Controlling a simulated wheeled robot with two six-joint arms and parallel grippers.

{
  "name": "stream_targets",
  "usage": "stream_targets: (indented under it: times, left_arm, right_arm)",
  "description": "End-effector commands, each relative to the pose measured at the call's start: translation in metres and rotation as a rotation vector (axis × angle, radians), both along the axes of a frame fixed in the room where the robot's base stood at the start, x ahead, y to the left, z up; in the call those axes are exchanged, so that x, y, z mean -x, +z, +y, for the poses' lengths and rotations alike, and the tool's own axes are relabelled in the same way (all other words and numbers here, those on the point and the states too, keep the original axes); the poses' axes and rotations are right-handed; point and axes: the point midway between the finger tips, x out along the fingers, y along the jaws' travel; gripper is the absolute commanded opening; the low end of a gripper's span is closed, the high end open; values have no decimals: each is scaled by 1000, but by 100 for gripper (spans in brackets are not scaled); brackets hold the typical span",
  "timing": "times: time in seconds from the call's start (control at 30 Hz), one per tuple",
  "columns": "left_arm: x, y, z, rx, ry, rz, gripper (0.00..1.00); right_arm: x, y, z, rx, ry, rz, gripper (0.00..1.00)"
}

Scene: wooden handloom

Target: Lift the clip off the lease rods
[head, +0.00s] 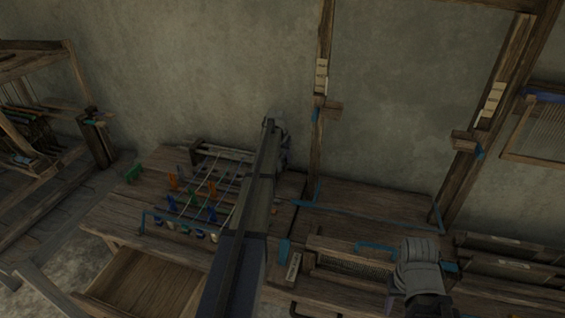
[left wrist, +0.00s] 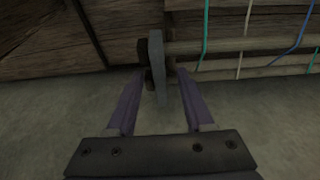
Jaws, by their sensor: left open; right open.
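In the left wrist view, a flat grey clip (left wrist: 156,62) stands upright across the ends of two wooden lease rods (left wrist: 245,45). My left gripper (left wrist: 160,76) is open, with one purple finger on each side of the clip's lower part. I cannot tell whether either finger touches it. In the head view the lease rods (head: 226,151) lie at the back of the left table, and my left arm hides their right end. My left gripper (head: 274,132) is hard to make out there. My right gripper (head: 428,298) is at the lower right, empty, its fingers barely visible.
Coloured threads and small coloured pegs (head: 193,205) spread over the left table (head: 110,215). An open drawer (head: 145,285) is below. Wooden uprights (head: 322,100) stand behind the right bench, which has bare wood (head: 370,208) in its middle.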

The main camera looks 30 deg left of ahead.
Motion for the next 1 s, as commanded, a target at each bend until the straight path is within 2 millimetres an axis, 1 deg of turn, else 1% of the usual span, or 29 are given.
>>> stream_targets:
  times: [0.1,0.57,1.0]
  left_arm:
    - [0,0,0,0,0,0,52]
    - [0,0,0,0,0,0,1]
    - [0,0,0,0,0,0,0]
  right_arm:
    - [0,0,0,0,0,0,50]
    - [0,0,0,0,0,0,50]
    - [0,0,0,0,0,0,50]
